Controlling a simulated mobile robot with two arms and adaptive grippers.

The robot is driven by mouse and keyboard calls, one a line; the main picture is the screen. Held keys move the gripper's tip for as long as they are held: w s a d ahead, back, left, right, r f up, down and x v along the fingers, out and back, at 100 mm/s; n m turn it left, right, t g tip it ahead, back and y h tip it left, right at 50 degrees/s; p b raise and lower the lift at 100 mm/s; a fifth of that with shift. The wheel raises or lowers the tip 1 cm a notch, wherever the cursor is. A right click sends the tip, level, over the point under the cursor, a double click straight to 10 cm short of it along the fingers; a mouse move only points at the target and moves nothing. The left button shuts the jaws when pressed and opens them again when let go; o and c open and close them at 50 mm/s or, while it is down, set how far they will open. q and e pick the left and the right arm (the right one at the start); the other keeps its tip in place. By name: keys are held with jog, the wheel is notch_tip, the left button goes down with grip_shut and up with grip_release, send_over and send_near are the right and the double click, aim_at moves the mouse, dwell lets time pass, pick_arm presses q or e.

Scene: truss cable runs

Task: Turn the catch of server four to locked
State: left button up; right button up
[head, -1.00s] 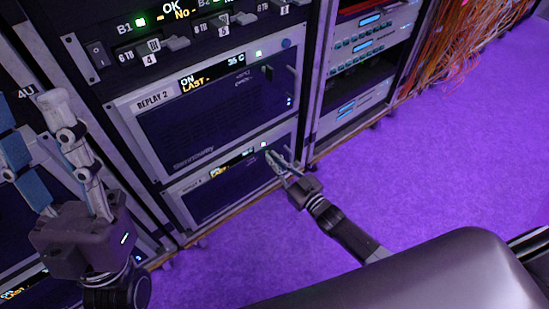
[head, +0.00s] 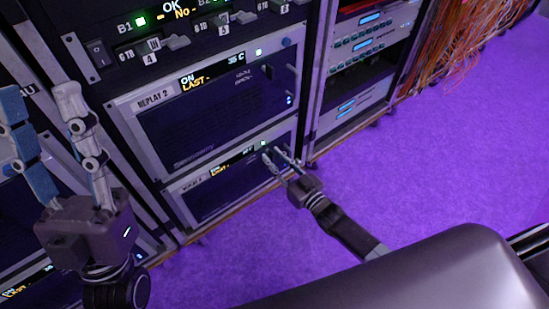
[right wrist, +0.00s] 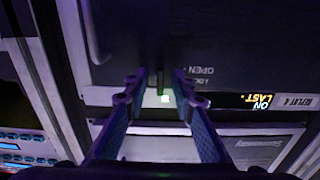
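Server four, labelled REPLAY 4 (right wrist: 294,101), is the lowest unit in the middle rack; its dark front (head: 215,193) shows in the head view. Its catch (right wrist: 162,80) is a small dark bar, standing vertical in the right wrist view, where the picture is upside down. Lettering that reads OPEN is beside it. My right gripper (right wrist: 160,77) has its two fingers on either side of the catch, with a gap visible on both sides; it also shows in the head view (head: 281,158). My left gripper (head: 39,92) is open and empty, left of the rack.
Another rack (head: 352,85) stands to the right, with orange cables (head: 455,50) beyond. The purple floor (head: 430,170) is clear on the right.

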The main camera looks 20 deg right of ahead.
jog(key=v, duration=1.2)
dwell(0.5)
